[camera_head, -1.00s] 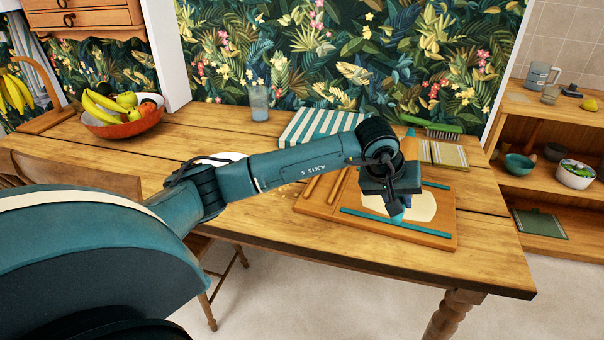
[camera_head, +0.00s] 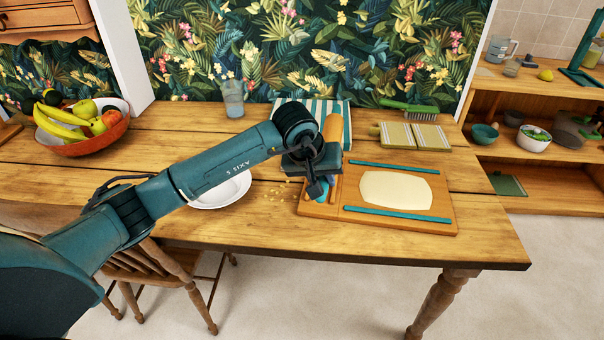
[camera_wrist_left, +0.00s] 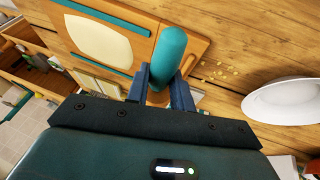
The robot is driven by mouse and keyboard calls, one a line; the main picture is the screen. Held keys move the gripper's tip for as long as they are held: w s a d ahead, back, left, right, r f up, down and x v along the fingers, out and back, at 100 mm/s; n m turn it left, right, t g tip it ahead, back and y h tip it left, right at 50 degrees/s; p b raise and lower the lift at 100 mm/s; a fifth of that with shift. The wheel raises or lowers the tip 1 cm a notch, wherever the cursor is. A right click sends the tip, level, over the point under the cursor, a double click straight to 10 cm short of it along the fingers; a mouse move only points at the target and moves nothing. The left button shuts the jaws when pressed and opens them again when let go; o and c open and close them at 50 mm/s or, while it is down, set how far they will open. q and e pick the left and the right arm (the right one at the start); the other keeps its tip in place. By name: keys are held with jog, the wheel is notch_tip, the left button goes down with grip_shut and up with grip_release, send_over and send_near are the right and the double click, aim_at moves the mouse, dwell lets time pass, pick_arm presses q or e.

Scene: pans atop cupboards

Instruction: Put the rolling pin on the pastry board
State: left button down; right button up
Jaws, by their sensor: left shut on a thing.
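My left gripper (camera_head: 318,188) is shut on the rolling pin (camera_head: 333,128), above the left end of the pastry board. The pin's tan barrel rises behind the wrist, with a teal handle low by the fingers; it looks steeply tilted. In the left wrist view the teal handle (camera_wrist_left: 170,48) sticks out past the fingers (camera_wrist_left: 160,88). The wooden pastry board (camera_head: 447,215) lies on the table with a pale dough sheet (camera_head: 396,189) and two teal strips. The arm hides part of the board's left end. Contact between pin and board cannot be told. My right gripper is not in view.
A white plate (camera_head: 222,191) and crumbs lie left of the board. A fruit bowl (camera_head: 84,142) stands at the left. The dough's surface is clear.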

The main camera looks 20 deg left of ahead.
pick_arm(q)
jog(key=shift+a+r, duration=0.15)
jog(key=shift+a, duration=0.3)
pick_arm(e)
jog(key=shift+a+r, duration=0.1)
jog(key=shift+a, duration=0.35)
pick_arm(q)
jog(key=shift+d, duration=0.1)
notch_tip(320, 180, down, 9)
jog(key=shift+s+r+p, duration=0.1)
jog(key=shift+p, duration=0.3)
jog(key=shift+f, duration=0.4)
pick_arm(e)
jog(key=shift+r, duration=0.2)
